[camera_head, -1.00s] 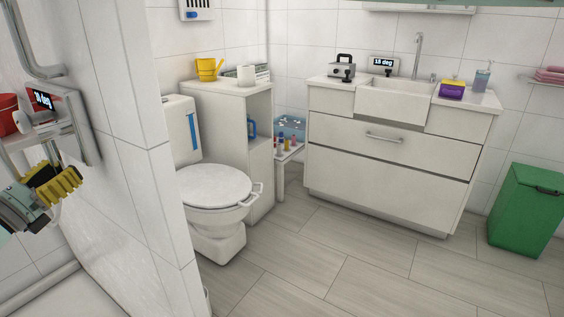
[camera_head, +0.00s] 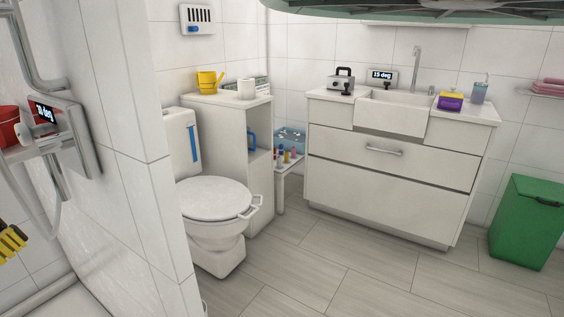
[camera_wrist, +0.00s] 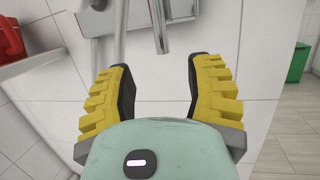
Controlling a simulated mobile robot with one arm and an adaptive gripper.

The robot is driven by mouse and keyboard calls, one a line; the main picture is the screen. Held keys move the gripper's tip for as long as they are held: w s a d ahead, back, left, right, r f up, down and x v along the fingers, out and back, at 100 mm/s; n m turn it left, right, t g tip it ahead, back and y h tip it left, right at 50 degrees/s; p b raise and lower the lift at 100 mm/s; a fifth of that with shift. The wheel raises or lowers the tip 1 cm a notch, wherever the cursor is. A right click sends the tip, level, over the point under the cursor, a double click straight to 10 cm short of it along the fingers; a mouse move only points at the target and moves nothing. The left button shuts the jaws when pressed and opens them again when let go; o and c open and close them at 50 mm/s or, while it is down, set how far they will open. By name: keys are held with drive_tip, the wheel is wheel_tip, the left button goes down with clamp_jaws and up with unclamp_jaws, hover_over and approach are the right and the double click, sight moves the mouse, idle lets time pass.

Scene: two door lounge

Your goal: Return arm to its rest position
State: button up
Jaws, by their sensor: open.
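My gripper (camera_wrist: 160,95) is open, with its two yellow ridged fingers spread apart and nothing between them in the wrist view. A white tiled wall and a metal pipe (camera_wrist: 160,28) show beyond the fingertips. In the head view only part of one yellow finger (camera_head: 10,243) shows at the left edge, below the shower fixture. The rest of the gripper is outside that view. A green part of my own body (camera_head: 430,12) crosses the top right of the head view.
The shower fixture with its display (camera_head: 45,112) and a red container (camera_head: 8,126) are close by at left. A tiled partition (camera_head: 120,130) separates them from the toilet (camera_head: 215,200). A sink cabinet (camera_head: 390,180) and green bin (camera_head: 527,220) stand right. The floor (camera_head: 370,270) is clear.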

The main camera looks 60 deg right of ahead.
drive_tip(key=shift+a, duration=0.35)
